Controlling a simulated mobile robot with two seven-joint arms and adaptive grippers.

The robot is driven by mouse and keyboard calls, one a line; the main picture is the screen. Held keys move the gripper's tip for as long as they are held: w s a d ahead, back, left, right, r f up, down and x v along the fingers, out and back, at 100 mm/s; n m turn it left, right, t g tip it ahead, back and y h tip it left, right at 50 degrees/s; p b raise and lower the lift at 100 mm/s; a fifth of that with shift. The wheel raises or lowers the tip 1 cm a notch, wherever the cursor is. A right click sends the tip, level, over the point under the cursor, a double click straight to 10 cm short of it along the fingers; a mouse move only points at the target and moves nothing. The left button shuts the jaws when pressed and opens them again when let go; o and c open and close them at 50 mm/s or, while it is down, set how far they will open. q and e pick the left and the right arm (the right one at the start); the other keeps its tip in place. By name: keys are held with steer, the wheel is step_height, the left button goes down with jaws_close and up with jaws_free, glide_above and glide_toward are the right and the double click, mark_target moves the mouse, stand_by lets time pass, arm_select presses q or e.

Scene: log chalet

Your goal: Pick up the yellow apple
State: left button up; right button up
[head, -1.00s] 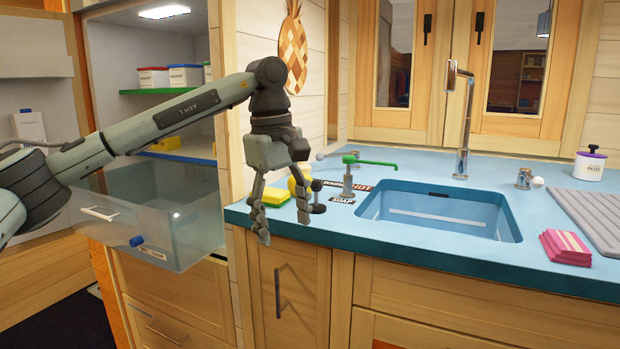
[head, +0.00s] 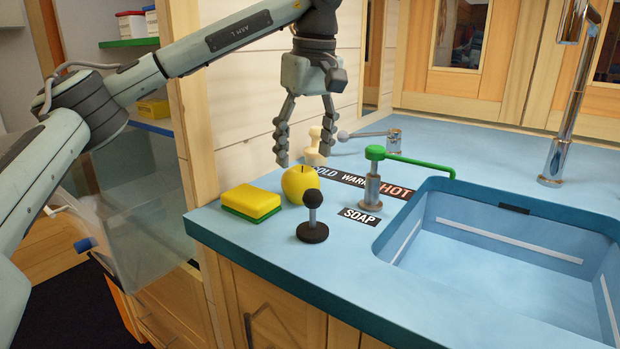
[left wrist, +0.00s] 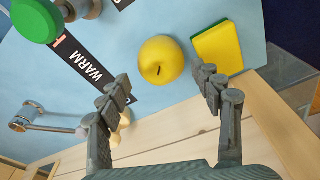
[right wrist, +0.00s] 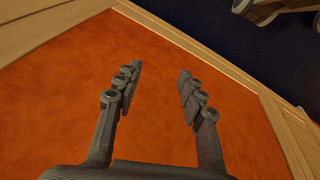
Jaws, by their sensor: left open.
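The yellow apple (head: 298,184) sits on the blue counter between the sponge and a small black-knobbed stand. My left gripper (head: 304,162) is open and empty, fingers pointing down, above and slightly behind the apple in the head view. In the left wrist view the apple (left wrist: 160,60) lies just beyond the open left fingertips (left wrist: 160,82), roughly between them, with its dark stem showing. No contact is visible. My right gripper (right wrist: 157,83) is open and empty in the right wrist view, in front of an orange surface.
A yellow-green sponge (head: 250,203) lies left of the apple. The black-knobbed stand (head: 312,220) is close in front, the green-topped soap dispenser (head: 372,180) right, and a cream bottle-like object (head: 315,147) behind. The sink (head: 500,245) is at right.

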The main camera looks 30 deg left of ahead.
mark_target(302, 169)
arm_select(q)
steer(key=f, duration=0.2)
steer(key=a+f, duration=0.1)
steer(key=f, duration=0.2)
steer(key=shift+w+f+b, duration=0.2)
steer(key=shift+f+b, duration=0.15)
steer(key=shift+b, duration=0.05)
steer(key=shift+a+f, duration=0.15)
steer(key=shift+f, duration=0.35)
steer(key=shift+w, duration=0.1)
steer(key=c, duration=0.9)
arm_select(e)
steer(key=shift+r, duration=1.35)
